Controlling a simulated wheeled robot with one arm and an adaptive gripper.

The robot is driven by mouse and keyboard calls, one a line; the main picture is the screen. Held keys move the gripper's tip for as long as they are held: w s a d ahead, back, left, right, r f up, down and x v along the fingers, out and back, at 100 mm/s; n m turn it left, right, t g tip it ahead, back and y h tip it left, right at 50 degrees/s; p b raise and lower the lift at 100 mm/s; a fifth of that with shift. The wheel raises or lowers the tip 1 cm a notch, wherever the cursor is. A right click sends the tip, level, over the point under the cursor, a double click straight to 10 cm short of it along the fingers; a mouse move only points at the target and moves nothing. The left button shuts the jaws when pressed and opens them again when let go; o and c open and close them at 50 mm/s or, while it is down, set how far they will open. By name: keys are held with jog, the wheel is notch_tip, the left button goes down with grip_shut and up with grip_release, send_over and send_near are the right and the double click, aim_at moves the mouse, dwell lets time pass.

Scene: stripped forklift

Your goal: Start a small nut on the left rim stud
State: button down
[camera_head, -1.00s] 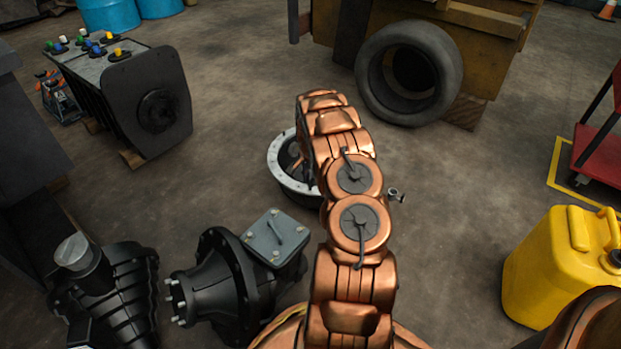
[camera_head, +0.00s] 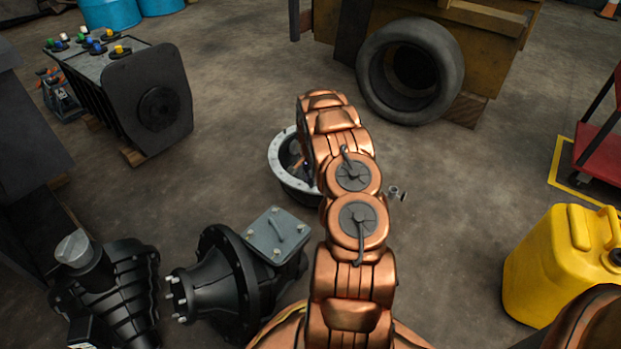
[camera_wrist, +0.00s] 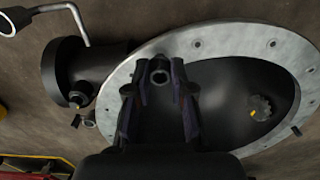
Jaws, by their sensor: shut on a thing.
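The housing with a pale grey rim (camera_wrist: 196,43) lies open on the floor and fills much of the wrist view. In the head view its rim (camera_head: 277,168) shows at the middle, partly behind my arm. My gripper (camera_wrist: 158,66) is over the rim's inner edge, shut on a small dark round nut (camera_wrist: 159,73) with its bore showing. Small holes dot the rim. A short dark peg, perhaps a stud, stands at the rim's right (camera_wrist: 296,130). I cannot make out a stud under the nut or tell whether the nut touches one. The head view hides the gripper.
A dark cylinder (camera_wrist: 62,80) joins the housing at left. In the head view, a black gear housing (camera_head: 215,282) stands front left, a yellow jerrycan (camera_head: 550,260) at right, and a tyre (camera_head: 440,65) behind. Floor right of my arm is mostly clear.

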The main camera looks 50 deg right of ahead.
jog(key=shift+f, duration=0.6)
